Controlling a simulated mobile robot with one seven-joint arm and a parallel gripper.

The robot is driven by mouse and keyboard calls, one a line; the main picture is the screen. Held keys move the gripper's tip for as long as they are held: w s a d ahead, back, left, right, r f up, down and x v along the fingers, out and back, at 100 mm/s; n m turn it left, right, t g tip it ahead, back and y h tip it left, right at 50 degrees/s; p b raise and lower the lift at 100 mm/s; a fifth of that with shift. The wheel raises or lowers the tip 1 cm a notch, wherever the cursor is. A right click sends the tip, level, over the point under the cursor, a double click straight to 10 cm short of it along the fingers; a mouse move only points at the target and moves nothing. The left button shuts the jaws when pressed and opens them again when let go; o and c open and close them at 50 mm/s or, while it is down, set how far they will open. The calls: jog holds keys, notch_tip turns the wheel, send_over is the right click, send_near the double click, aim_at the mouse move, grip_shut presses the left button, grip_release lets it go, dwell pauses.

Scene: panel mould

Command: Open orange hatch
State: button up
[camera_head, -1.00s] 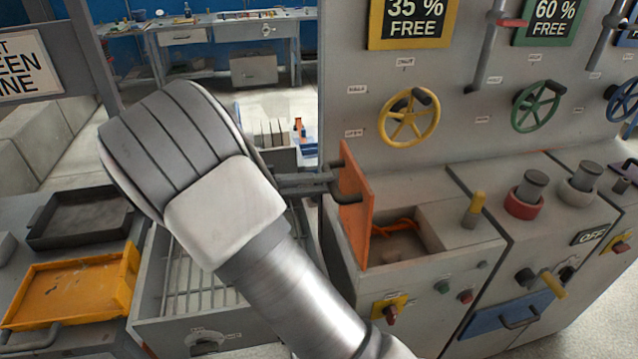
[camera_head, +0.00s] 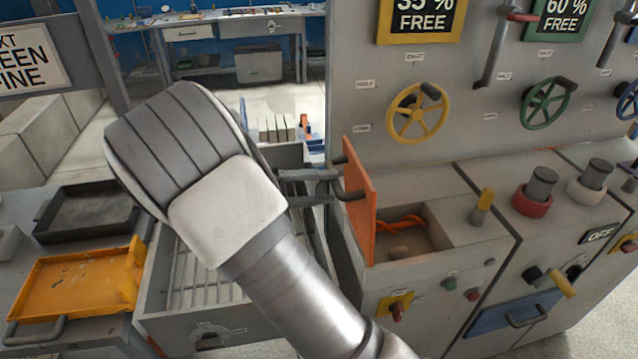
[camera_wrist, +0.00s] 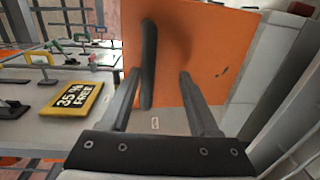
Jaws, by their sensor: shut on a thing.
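The orange hatch (camera_head: 361,212) stands upright at the left edge of an opened compartment (camera_head: 440,237) in the grey console. It fills the upper middle of the wrist view (camera_wrist: 215,50). Its dark bar handle (camera_wrist: 149,62) sticks out from the face toward my gripper. My gripper (camera_head: 335,187) is at the hatch's left side, level with the handle. In the wrist view my gripper's fingers (camera_wrist: 160,82) stand on both sides of the handle, which lies by the left finger. My gripper is shut on the handle. My arm hides part of the console's left side.
Inside the compartment lie an orange cable-like thing (camera_head: 400,223) and a pale lump (camera_head: 399,251). A yellow-topped lever (camera_head: 484,205) stands to its right. A yellow handwheel (camera_head: 416,112) is on the panel behind. An orange tray (camera_head: 75,286) and an open grey drawer (camera_head: 190,322) are at left.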

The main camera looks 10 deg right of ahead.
jog(key=shift+a+r, duration=0.15)
jog(key=shift+r, duration=0.05)
dwell(0.6)
jog(key=shift+a, duration=0.1)
jog(key=a+r+b, duration=0.1)
jog(key=a, duration=1.6)
jog(key=shift+r, duration=0.2)
jog(key=s+d+r+g+y, duration=0.1)
jog(key=s+d+y, duration=0.15)
jog(key=d, duration=0.25)
jog(key=s+d+r+y, duration=0.1)
jog(key=d+r+y, duration=0.15)
jog(key=d, duration=0.25)
jog(key=s+d+g+y, duration=0.1)
jog(key=d+y, duration=0.2)
jog(key=d, duration=0.2)
jog(key=s+d+t+y, duration=0.2)
jog(key=s+t+y, duration=0.1)
jog(key=s, duration=0.5)
jog(key=s+d+r+t+y, duration=0.1)
jog(key=s+d+t+y, duration=0.1)
jog(key=s+t+y, duration=0.2)
jog(key=s+y, duration=0.2)
jog(key=s, duration=0.2)
jog(key=shift+d+r+t, duration=0.2)
jog(key=shift+d+t, duration=0.1)
